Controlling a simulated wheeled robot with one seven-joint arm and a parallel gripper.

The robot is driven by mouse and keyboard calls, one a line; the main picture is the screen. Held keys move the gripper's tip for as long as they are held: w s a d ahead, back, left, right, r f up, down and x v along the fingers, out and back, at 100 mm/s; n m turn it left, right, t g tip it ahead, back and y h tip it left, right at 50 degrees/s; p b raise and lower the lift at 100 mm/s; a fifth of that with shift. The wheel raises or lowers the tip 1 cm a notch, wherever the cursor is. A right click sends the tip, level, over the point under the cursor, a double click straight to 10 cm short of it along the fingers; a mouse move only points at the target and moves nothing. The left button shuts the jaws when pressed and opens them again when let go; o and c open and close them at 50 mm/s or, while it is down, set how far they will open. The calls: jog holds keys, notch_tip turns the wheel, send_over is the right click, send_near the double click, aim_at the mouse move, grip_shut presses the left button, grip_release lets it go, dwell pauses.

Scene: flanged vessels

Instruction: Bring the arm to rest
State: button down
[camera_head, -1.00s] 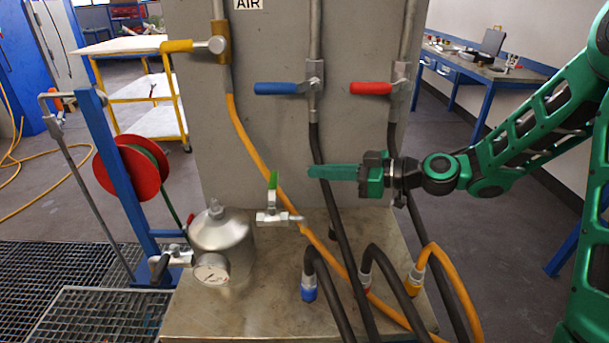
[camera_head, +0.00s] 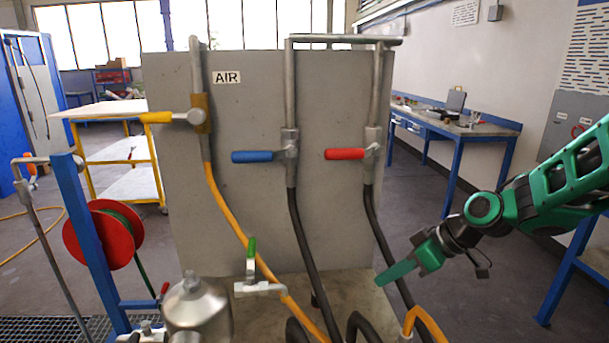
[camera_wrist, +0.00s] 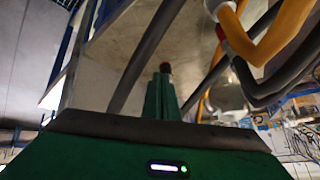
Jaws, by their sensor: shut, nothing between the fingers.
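My gripper (camera_head: 397,274) is at the right in the head view, in front of the right edge of the grey panel. Its green fingers are shut together with nothing between them and point down and left. In the wrist view my gripper (camera_wrist: 165,72) shows as closed fingers in the middle of the picture. My green arm reaches in from the right edge of the head view, bent at the elbow.
A grey panel (camera_head: 250,120) carries yellow, blue (camera_head: 258,156) and red (camera_head: 345,153) valve handles with hoses below. A metal vessel (camera_head: 197,310) and a green-handled valve (camera_head: 252,262) stand lower left. Floor is clear between the panel and the right bench (camera_head: 455,128).

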jog(key=s+d+r+m+g+h, duration=0.1)
jog(key=s+d+m+h, duration=0.2)
jog(key=s+d+m, duration=0.5)
jog(key=s+d+r+m+g+h, duration=0.1)
jog(key=s+d+m+g+h, duration=0.1)
jog(key=s+d+m, duration=0.6)
jog(key=s+d+h, duration=0.1)
jog(key=s+d, duration=0.5)
jog(key=s, duration=0.4)
jog(key=shift+s+r+h, duration=0.15)
jog(key=shift+r+h, duration=0.05)
jog(key=shift+h, duration=0.2)
jog(key=shift+a, duration=0.1)
